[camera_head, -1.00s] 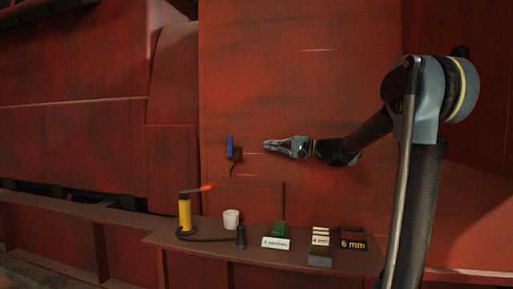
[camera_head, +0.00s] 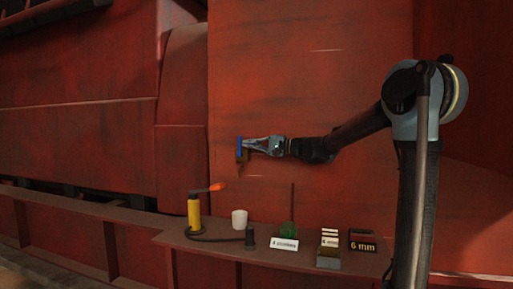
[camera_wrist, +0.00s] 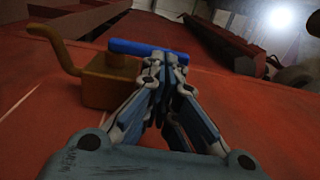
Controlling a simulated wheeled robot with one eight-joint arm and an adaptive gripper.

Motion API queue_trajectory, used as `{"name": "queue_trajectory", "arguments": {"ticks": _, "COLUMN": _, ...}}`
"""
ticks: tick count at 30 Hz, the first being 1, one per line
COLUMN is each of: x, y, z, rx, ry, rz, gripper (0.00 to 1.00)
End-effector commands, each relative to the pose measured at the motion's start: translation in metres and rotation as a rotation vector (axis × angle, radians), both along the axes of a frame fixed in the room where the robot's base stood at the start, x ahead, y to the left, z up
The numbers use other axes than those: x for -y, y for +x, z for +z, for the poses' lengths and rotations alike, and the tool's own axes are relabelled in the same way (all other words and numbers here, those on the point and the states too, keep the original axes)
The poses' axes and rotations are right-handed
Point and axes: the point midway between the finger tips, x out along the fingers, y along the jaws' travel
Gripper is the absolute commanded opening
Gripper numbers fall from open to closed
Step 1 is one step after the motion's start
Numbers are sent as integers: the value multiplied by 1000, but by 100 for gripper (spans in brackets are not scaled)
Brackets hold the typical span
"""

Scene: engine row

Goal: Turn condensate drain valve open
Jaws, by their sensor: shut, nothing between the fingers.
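The condensate drain valve is a small brass body (camera_wrist: 110,82) with a curved spout and a blue lever handle (camera_wrist: 140,47), mounted on the red wall. In the head view the blue handle (camera_head: 239,146) stands upright along the wall. My gripper (camera_head: 244,144) is shut and reaches in from the right, its tips at the handle. In the wrist view my gripper (camera_wrist: 163,58) has its closed fingertips right at the blue handle, partly covering its right part. I cannot tell whether the tips touch it. Nothing is between the fingers.
Below, a shelf (camera_head: 215,260) carries a yellow torch-like tool (camera_head: 194,212) with an orange tip, a white cup (camera_head: 239,219), a green item (camera_head: 288,229), white labelled blocks (camera_head: 329,238) and a "6 mm" box (camera_head: 362,241). The wall around the valve is clear.

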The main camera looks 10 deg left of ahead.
Motion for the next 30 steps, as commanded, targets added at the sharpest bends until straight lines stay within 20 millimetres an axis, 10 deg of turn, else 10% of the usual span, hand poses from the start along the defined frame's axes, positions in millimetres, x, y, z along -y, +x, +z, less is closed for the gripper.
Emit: {"name": "queue_trajectory", "arguments": {"ticks": 30, "x": -11, "y": 0, "z": 4, "rx": -1, "ry": 2, "rz": 3, "gripper": 0}}
